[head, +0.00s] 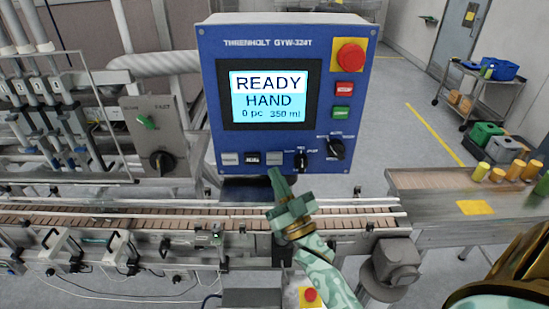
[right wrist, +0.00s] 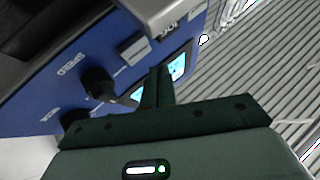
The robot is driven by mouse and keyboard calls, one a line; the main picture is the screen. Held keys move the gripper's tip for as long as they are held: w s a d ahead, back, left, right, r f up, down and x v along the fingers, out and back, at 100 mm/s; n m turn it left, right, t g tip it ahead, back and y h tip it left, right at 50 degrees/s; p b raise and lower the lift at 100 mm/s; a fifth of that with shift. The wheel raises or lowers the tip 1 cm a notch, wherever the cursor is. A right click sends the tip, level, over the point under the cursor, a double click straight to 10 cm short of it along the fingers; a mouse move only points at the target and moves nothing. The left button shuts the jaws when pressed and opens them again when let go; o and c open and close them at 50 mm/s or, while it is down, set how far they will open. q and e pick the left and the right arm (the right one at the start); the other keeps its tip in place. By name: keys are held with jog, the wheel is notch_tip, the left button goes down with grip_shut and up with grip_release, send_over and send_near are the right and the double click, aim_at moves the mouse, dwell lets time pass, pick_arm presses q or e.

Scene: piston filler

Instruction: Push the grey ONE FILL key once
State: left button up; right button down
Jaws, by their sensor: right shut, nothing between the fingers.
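The blue control panel (head: 212,100) has a row of keys under its screen (head: 268,98), which reads READY, HAND, 0 pc, 350 ml. A grey key (head: 274,158) is the rightmost of the row; its lettering is too small to read. It also shows in the right wrist view (right wrist: 135,50), beside the black JOG key (right wrist: 168,31). Another grey key (head: 230,158) is at the row's left end. My right gripper (head: 275,173) is shut and empty, its fingertips just below the rightmost grey key. It also shows in the right wrist view (right wrist: 157,76); contact cannot be told. My left gripper is not in view.
Two black knobs (head: 301,159) (head: 336,149) sit right of the keys. A red emergency button (head: 351,55), a red key (head: 345,90) and a green key (head: 342,114) line the panel's right side. The conveyor (head: 150,215) runs below the panel.

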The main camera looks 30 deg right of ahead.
jog(key=shift+s+a+p, duration=0.2)
jog(key=shift+s+a, duration=0.25)
jog(key=shift+s, duration=0.3)
jog(key=shift+s+a+p, duration=0.15)
jog(key=shift+s+a, duration=0.3)
jog(key=shift+s, duration=0.25)
